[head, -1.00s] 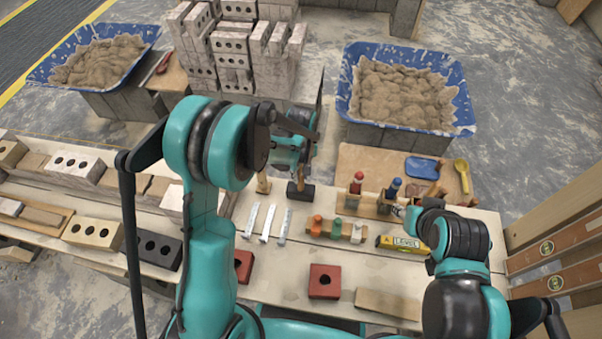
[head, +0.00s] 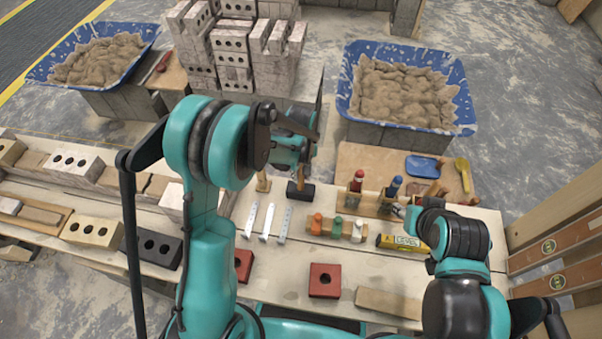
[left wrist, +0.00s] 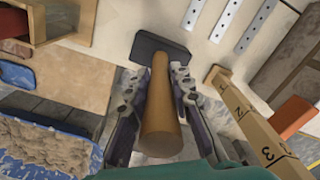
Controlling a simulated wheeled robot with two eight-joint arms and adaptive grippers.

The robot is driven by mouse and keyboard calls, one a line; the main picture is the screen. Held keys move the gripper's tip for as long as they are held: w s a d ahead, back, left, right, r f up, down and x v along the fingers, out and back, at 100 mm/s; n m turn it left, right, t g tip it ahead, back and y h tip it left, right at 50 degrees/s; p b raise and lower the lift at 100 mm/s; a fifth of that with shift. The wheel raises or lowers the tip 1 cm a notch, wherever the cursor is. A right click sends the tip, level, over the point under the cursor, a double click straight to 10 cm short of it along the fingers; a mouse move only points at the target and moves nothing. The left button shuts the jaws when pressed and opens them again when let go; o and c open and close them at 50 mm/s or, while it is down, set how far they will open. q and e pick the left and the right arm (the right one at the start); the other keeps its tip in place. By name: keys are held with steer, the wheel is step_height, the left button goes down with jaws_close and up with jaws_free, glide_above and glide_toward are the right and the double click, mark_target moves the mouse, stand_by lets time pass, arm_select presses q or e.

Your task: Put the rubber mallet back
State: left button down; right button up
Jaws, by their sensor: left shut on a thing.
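The rubber mallet has a black head (head: 300,190) and a wooden handle (left wrist: 161,110). My left gripper (head: 298,165) is shut on the handle. In the left wrist view the two fingers of this gripper (left wrist: 158,100) lie on either side of the handle, with the head beyond them. The mallet hangs head down at the far side of the bench; I cannot tell whether the head touches the bench top. My right arm comes in at the right, and its gripper's fingers are mostly hidden behind the arm near the yellow level (head: 402,243).
A wooden rail marked with numbers (left wrist: 262,132) is beside the mallet. Metal strips (head: 267,222) lie nearer on the bench. A tool rack (head: 378,205) and a small peg block (head: 337,230) stand to the right. Blue mortar tubs (head: 462,95) and stacked bricks (head: 232,55) are behind.

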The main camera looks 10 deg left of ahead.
arm_select(q)
steer(key=c, duration=1.3)
jaws_free()
steer(key=shift+o, duration=0.2)
step_height(320, 180, up, 12)
steer(key=shift+s+a+r, duration=0.15)
steer(key=shift+s+r, duration=0.05)
steer(key=shift+r, duration=0.05)
steer(key=s+a+r+m+t, duration=0.3)
steer(key=s, duration=0.5)
steer(key=s+a+r+m+t, duration=0.3)
steer(key=s+a+t, duration=0.1)
steer(key=s, duration=0.5)
steer(key=shift+r+m, duration=0.3)
steer(key=shift+m, duration=0.1)
